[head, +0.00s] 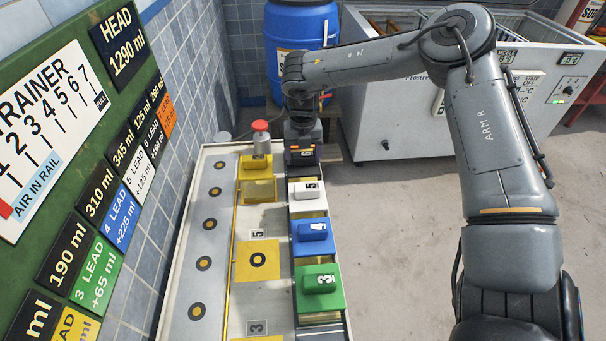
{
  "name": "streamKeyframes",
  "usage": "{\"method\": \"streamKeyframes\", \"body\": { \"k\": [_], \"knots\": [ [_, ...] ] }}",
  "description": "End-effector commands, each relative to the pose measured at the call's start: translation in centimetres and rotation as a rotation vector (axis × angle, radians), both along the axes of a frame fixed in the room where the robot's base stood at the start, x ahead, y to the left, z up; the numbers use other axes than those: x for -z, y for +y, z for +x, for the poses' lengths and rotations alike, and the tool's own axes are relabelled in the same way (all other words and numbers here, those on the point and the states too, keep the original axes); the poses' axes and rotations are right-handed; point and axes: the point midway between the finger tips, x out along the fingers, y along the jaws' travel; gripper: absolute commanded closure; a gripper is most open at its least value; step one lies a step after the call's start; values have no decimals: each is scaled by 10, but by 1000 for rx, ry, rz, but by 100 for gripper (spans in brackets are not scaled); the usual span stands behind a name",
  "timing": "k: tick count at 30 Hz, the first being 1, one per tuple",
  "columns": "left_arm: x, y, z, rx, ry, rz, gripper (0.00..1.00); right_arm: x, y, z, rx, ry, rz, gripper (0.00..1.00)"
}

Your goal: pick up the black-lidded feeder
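The black-lidded feeder (303,156) stands at the far end of the row on the bench, behind the white-lidded feeder (308,190). A pale number, seemingly 6, shows on its near side. My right arm reaches in from the right, and my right gripper (302,130) points down directly over the black lid. The dark fingers merge with the dark lid, so I cannot tell whether they touch it or are open or shut. My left gripper is not in view.
Blue-lidded (313,236) and green-lidded (319,287) feeders continue the row toward me. Left of the black lid, a red-topped metal cylinder (261,138) stands on a yellow block. A blue barrel (290,50) and a white chest (440,110) stand behind. The floor at right is clear.

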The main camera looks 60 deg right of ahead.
Motion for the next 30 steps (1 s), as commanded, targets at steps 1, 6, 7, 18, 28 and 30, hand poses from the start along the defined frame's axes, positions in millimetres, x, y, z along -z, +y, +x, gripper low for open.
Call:
{"method": "streamKeyframes", "body": {
  "k": [1,6,7,18,28,30],
  "knots": [
    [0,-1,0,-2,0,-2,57,0,0,0,0,0,0,40],
    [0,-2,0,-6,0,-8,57,0,0,0,0,0,0,66],
    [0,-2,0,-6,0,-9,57,0,0,0,0,0,0,70],
    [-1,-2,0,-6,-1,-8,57,-2,0,0,-1,-1,0,87],
    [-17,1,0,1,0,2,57,-24,0,1,-1,-2,-1,87],
    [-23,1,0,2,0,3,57,-35,0,1,-1,-3,-2,87]
  ]
}}
